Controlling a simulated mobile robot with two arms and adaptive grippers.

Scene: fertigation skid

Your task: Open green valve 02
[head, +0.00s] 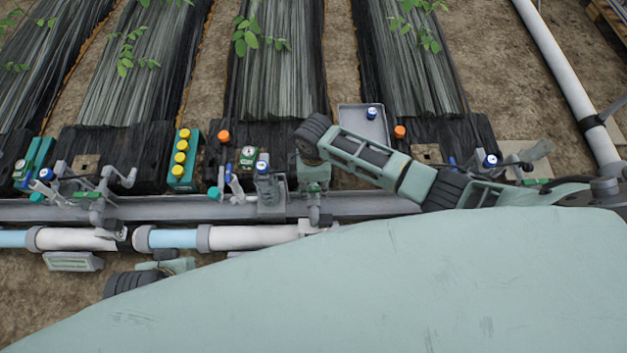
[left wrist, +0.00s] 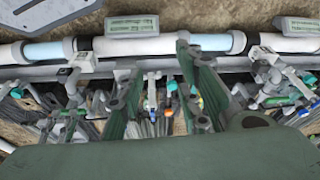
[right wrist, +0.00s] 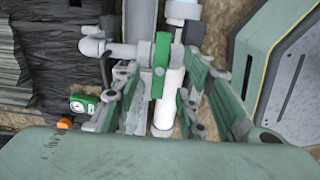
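A green valve handle (right wrist: 160,65) stands upright on a grey fitting above a white pipe in the right wrist view. No number is readable on it. My right gripper (right wrist: 162,100) is open, with one finger on each side of this handle. I cannot tell whether they touch it. In the head view the right gripper (head: 314,185) points down at the manifold rail and hides the fitting under it. My left gripper (left wrist: 158,95) is open and empty over the pipework. In the head view it shows only partly (head: 172,264), behind my pale body. Another green handle (head: 88,195) lies at the left manifold.
A grey rail (head: 370,204) and a white and blue pipe (head: 255,236) run across the front. A teal box with yellow caps (head: 181,158), a pressure gauge (head: 248,154) and a grey tray (head: 350,113) stand behind. A large grey-green cabinet (right wrist: 285,70) is right of the right gripper.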

